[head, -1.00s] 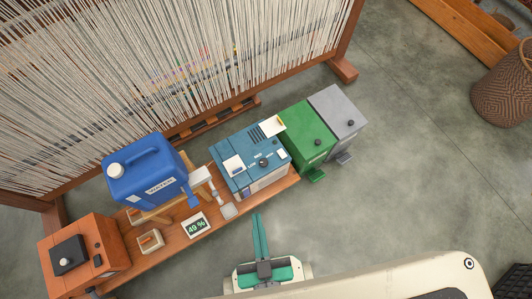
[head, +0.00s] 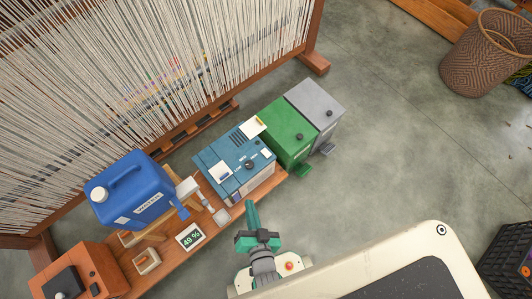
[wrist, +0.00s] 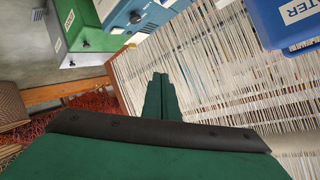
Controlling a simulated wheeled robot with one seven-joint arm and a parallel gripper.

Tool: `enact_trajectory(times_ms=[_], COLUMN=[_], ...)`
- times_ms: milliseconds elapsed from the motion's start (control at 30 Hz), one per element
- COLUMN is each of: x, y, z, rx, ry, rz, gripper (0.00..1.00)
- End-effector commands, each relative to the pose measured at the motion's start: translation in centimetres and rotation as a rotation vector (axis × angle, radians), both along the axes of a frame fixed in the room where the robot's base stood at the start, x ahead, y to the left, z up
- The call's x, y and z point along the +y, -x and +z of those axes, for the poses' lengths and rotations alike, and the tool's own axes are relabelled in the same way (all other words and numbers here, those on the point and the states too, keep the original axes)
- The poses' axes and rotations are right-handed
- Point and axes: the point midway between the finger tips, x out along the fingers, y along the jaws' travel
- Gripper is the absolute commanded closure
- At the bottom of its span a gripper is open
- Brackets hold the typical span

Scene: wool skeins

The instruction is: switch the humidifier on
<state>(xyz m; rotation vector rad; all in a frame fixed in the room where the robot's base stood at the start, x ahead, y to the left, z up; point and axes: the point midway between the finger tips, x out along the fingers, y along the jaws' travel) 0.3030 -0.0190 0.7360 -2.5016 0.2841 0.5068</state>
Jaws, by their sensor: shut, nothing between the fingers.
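The humidifier looks to be the blue-teal box (head: 213,158) on the low wooden bench, with a dark round knob (head: 250,165), vent slots and paper labels on its top. It also shows at the top of the wrist view (wrist: 125,12), with its knob (wrist: 135,17). My gripper (head: 252,206) is shut and empty, in front of the bench and apart from the box. In the wrist view its green fingers (wrist: 160,80) are together. A display (head: 190,237) on the bench reads 49 %.
A blue water jug (head: 135,200) stands on a wooden stand left of the box. Green (head: 290,135) and grey (head: 315,105) bins stand to its right. An orange-brown cabinet (head: 75,268) is at the bench's left end. A loom (head: 150,80) rises behind.

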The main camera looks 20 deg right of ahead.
Motion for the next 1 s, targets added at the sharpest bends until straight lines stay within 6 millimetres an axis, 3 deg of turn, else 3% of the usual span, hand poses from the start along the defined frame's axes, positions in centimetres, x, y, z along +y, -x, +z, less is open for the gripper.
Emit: enact_trajectory(times_ms=[33,200,500,800,1000], x=[-0.5,-2.0,-5.8,-11.2,-13.9], y=[-1.7,-6.4,-15.4,-23.9,-26.9], z=[-1.5,-6.4,-12.2,-13.9,-13.6], rx=[0.012,0.072,0.165,0.235,0.263], ry=[-0.072,-0.335,-0.774,-1.161,-1.312], rz=[-0.045,-0.203,-0.504,-0.822,-0.968], gripper=[1.0,1.0,1.0,1.0,1.0])
